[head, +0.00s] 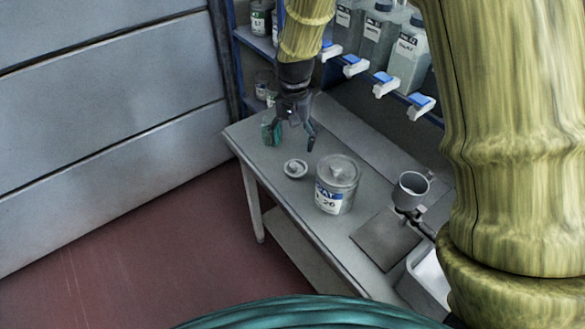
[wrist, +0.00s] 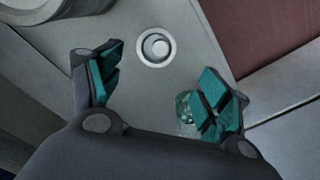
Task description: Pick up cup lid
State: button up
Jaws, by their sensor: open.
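The cup lid (head: 295,168) is a small pale round disc with a raised knob, lying on the table left of a large tin. In the wrist view the lid (wrist: 156,47) lies flat, beyond my fingertips and roughly between them. My gripper (head: 297,140) is open and empty, apart from the lid and above the table's far end. Its teal finger pads show spread in the wrist view (wrist: 160,85). A metal cup (head: 411,189) stands at the right on a small stand.
A lidded tin (head: 337,185) with a blue-white label stands close right of the lid. Shelves with bottles (head: 408,55) rise behind the table (head: 292,205).

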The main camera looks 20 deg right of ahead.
aim_at(296, 164)
jog(key=f+p, duration=0.1)
jog(key=f, duration=0.3)
jog(key=shift+d+f, duration=0.2)
jog(key=shift+s+d+f+p, duration=0.1)
jog(key=shift+f+p, duration=0.65)
jog(key=shift+f, duration=0.9)
jog(key=shift+d+f+p, duration=0.1)
jog(key=shift+f+p, duration=0.6)
jog(key=shift+f, duration=0.95)
jog(key=c, duration=0.5)
